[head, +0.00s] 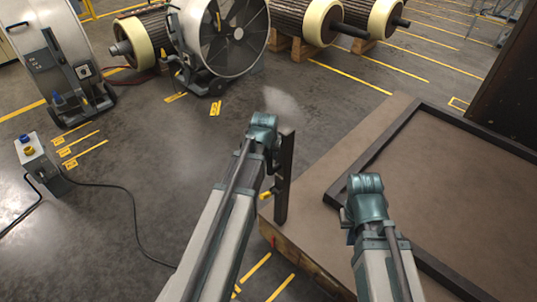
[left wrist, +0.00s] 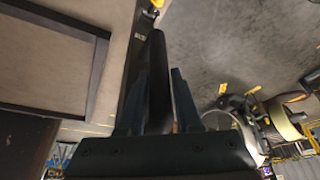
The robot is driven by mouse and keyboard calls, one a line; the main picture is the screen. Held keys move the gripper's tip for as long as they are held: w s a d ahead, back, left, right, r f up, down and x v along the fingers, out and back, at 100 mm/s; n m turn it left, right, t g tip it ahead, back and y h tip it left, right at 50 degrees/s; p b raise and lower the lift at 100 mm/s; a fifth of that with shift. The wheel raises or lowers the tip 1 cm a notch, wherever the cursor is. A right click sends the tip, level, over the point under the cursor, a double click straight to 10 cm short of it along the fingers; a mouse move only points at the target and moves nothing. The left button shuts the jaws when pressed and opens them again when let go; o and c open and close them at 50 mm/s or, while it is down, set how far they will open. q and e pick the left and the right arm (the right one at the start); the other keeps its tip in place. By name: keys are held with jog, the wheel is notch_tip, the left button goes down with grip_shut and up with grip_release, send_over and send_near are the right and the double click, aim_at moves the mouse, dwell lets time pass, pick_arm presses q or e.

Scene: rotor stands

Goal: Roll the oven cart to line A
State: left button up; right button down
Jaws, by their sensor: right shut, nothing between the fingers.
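The cart appears to be the low brown platform (head: 315,170) at the right of the head view, with a wooden edge and a dark upright bar (head: 284,180) at its near-left corner. My left gripper (head: 263,122) is at the top of this bar. In the left wrist view the two fingers (left wrist: 158,112) stand apart with a dark bar (left wrist: 158,70) between them; whether they press on it is unclear. My right gripper (head: 366,187) is shut and empty above the platform. Yellow floor lines with small tags (head: 66,152) lie at the left; their letters are unreadable.
A grey control box (head: 38,160) with a trailing cable (head: 135,205) stands at the left. A large fan (head: 228,35), a grey machine (head: 55,60) and ribbed rotors (head: 290,15) stand at the back. Grey floor (head: 180,140) between them and the platform is clear.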

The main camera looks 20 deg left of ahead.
pick_arm(q)
jog(key=o, duration=0.3)
jog(key=p+v, duration=1.2)
jog(key=v, duration=0.1)
jog(key=shift+s+r+p, duration=0.15)
jog(key=shift+r+p, duration=0.2)
jog(key=shift+p, duration=0.05)
jog(key=s+d+m+g, duration=0.1)
jog(key=s+d+m, duration=0.1)
jog(key=s+d, duration=0.3)
jog(key=s+d+f+m+g, duration=0.1)
jog(key=s+d+m+g, duration=0.1)
jog(key=s+d, duration=0.3)
jog(key=s+d+m+g, duration=0.1)
jog(key=s+d+m, duration=0.1)
jog(key=s+d, duration=0.3)
jog(key=shift+s+d+f+g, duration=0.1)
jog(key=shift+d+f+g, duration=0.1)
jog(key=shift+d, duration=0.9)
jog(key=shift+d+f+g, duration=0.1)
jog(key=shift+d+g, duration=0.1)
jog(key=shift+d, duration=0.9)
